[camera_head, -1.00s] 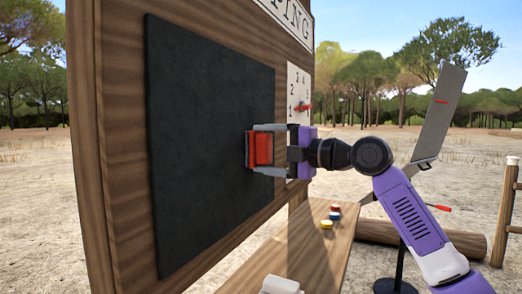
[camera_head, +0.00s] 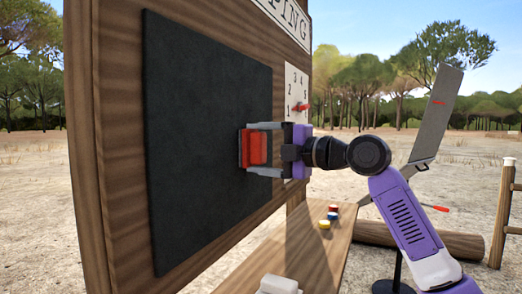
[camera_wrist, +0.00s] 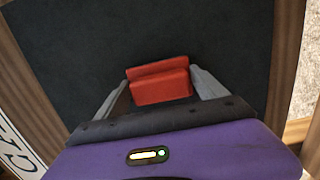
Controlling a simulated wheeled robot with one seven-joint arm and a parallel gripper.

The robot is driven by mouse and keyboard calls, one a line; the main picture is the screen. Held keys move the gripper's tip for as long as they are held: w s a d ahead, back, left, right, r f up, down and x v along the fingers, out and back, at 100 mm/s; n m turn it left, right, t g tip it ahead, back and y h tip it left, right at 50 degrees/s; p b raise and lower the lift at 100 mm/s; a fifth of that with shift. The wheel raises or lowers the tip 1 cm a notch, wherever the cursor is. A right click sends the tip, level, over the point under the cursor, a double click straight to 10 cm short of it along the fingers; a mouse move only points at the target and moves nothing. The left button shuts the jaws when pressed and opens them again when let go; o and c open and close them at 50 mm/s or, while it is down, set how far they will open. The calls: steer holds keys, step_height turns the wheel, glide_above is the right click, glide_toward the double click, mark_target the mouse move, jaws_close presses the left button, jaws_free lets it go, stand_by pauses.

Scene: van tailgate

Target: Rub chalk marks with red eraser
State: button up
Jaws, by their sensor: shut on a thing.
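The red eraser (camera_head: 256,147) is held between the two fingers of my gripper (camera_head: 262,149), against or very close to the right part of the dark chalkboard (camera_head: 200,130). The wrist view shows the red eraser (camera_wrist: 160,83) between the grey fingertips of my gripper (camera_wrist: 162,90), with the board (camera_wrist: 200,30) behind it. I cannot tell for sure whether the eraser's face touches the board. I see no chalk marks on the visible board surface; the part behind the eraser and gripper is hidden.
A wooden frame (camera_head: 90,170) surrounds the board. A white number panel (camera_head: 291,85) with a red pointer sits right of it. Below is a wooden shelf (camera_head: 300,250) with several small coloured pieces (camera_head: 328,219) and a white object (camera_head: 279,285). A grey panel (camera_head: 436,115) stands at right.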

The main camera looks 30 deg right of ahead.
mark_target(210, 154)
steer(key=shift+s+a+b, duration=0.25)
steer(key=shift+s+a, duration=0.45)
steer(key=shift+a, duration=0.2)
steer(key=shift+s+a+b, duration=0.2)
steer(key=shift+s+a, duration=0.45)
steer(key=shift+a, duration=0.3)
steer(key=shift+s+a+b, duration=0.25)
steer(key=shift+s+a, duration=0.45)
steer(key=shift+a, duration=0.2)
steer(key=shift+s+a, duration=0.55)
steer(key=shift+a, duration=0.4)
steer(key=shift+s+a, duration=0.55)
steer(key=shift+a, duration=0.35)
steer(key=shift+s+a+b, duration=0.3)
steer(key=shift+s+a, duration=0.55)
steer(key=shift+a, duration=0.15)
steer(key=shift+s+d, duration=0.75)
steer(key=shift+b+v, duration=0.3)
steer(key=shift+v, duration=1.7)
steer(key=shift+d, duration=0.35)
steer(key=shift+v, duration=1.3)
